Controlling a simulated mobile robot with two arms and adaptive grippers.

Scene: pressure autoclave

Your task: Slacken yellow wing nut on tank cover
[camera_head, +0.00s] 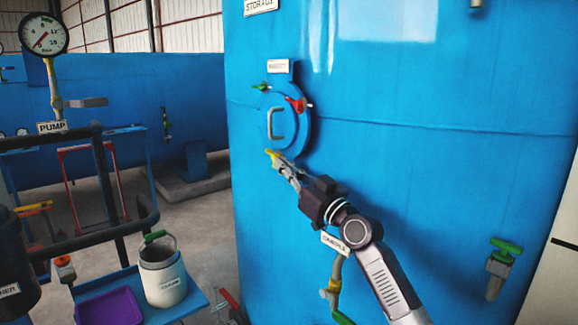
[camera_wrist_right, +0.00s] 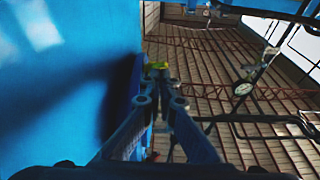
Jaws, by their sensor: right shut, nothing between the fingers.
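The round blue tank cover (camera_head: 262,115) with its grey handle (camera_head: 275,124) sits on the side of the large blue tank (camera_head: 420,170). The yellow wing nut (camera_head: 272,155) is at the cover's lower edge. A red wing nut (camera_head: 297,104) and a green wing nut (camera_head: 262,87) are on the cover's upper part. My right gripper (camera_head: 279,163) is shut and empty, its tips at or close against the yellow wing nut. I cannot tell whether they touch. My left gripper is not in view.
A labelled pipe with a green handle (camera_head: 335,285) stands below my right arm. Another green-handled valve (camera_head: 503,255) is at the lower right. A blue cart holds a white bucket (camera_head: 163,278) and a purple tray (camera_head: 109,307). A pump gauge (camera_head: 44,36) is upper left.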

